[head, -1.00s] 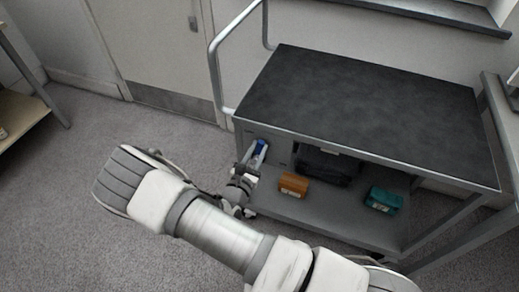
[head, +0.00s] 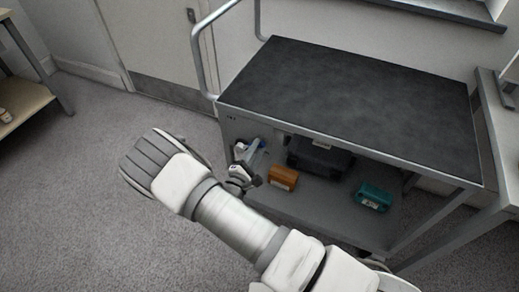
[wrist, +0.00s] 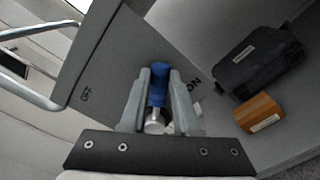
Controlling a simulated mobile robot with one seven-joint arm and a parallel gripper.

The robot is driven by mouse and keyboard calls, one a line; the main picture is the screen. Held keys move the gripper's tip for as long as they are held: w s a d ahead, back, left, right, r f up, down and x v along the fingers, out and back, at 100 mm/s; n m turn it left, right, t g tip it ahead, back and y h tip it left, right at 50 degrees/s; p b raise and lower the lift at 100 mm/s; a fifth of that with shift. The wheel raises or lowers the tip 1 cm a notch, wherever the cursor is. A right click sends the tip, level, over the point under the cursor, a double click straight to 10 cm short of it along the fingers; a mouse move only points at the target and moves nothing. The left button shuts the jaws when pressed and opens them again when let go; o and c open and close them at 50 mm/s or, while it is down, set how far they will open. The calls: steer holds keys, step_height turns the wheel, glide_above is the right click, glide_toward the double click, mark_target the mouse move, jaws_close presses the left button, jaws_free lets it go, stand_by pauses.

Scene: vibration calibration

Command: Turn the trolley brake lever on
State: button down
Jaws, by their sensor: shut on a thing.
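The brake lever (wrist: 159,84) has a blue grip and a silver stem. It sits on the grey end panel (wrist: 112,65) of the trolley (head: 350,90). In the wrist view it points up the picture, between the OFF mark at left and the ON mark at right, nearer ON. My right finger partly covers the ON mark. My gripper (wrist: 158,92) is shut on the lever, one finger on each side of the blue grip. In the head view my gripper (head: 250,160) is at the trolley's left end, below the top, and the lever is mostly hidden there.
On the trolley's lower shelf are an orange box (head: 283,177), a black case (head: 320,157) and a teal box (head: 373,197). A metal push rail (head: 197,55) rises at the trolley's left end. Open carpet (head: 70,190) lies to the left.

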steer(key=shift+s+d+f+m, duration=0.15)
steer(key=shift+d+f+m, duration=0.05)
steer(key=shift+f+m, duration=0.3)
steer(key=c, duration=0.6)
jaws_free()
steer(key=shift+c, duration=0.2)
steer(key=p+v, duration=0.2)
steer(key=v, duration=1.5)
steer(key=shift+s, duration=0.2)
steer(key=shift+r, duration=0.1)
